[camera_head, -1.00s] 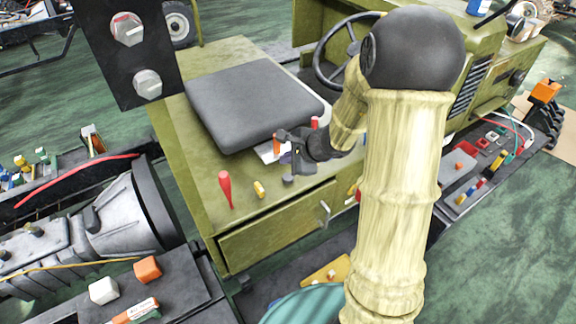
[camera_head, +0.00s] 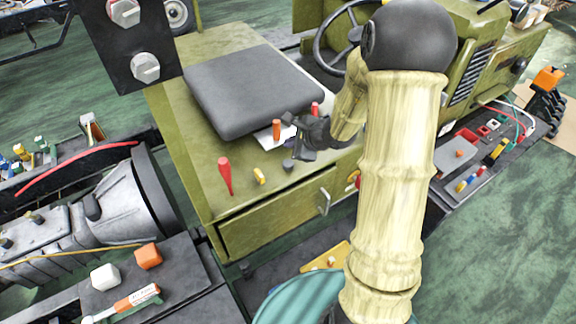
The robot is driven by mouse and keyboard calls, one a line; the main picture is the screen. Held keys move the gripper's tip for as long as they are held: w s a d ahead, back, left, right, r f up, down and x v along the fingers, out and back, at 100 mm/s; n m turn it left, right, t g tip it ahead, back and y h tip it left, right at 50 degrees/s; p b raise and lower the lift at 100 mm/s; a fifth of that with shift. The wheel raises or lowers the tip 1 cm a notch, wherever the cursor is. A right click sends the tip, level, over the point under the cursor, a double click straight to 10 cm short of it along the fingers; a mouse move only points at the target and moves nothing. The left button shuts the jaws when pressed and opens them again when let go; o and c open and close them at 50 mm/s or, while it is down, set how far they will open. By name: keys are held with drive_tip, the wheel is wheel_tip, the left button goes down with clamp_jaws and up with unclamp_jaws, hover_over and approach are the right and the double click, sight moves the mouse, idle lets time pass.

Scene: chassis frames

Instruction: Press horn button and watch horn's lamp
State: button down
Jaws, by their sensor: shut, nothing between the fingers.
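My gripper (camera_head: 301,153) is dark and shut, with nothing visible in it. It hangs over the right side of the green vehicle's deck (camera_head: 198,140), just right of an orange-red handle (camera_head: 276,130). A small dark round knob (camera_head: 288,165) sits on the deck just below and left of it. A yellow lever (camera_head: 259,176) and a red lever (camera_head: 225,176) stand further left. I see no readable label marking the horn button or its lamp, so I cannot tell which they are. Whether the gripper touches anything is unclear.
A black seat pad (camera_head: 250,90) lies behind the controls, and a red-topped lever (camera_head: 315,108) stands behind the gripper. A steering wheel (camera_head: 325,50) is further back. My arm hides part of the vehicle's right side. A red and yellow control (camera_head: 352,178) is partly hidden by it.

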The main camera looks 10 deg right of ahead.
sight(291, 165)
wheel_tip(291, 165, down, 4)
drive_tip(key=shift+r+b, duration=0.1)
drive_tip(key=shift+b, duration=0.9)
drive_tip(key=shift+f+b, duration=0.8)
drive_tip(key=shift+b, duration=0.3)
drive_tip(key=shift+f, duration=0.1)
drive_tip(key=shift+f+b, duration=0.3)
drive_tip(key=shift+b, duration=0.4)
drive_tip(key=shift+f+b, duration=0.6)
drive_tip(key=shift+b, duration=0.3)
idle(1.1)
idle(0.3)
drive_tip(key=shift+r+p, duration=0.65)
drive_tip(key=shift+r, duration=0.4)
drive_tip(key=shift+r+p, duration=1.7)
drive_tip(key=shift+r, duration=0.8)
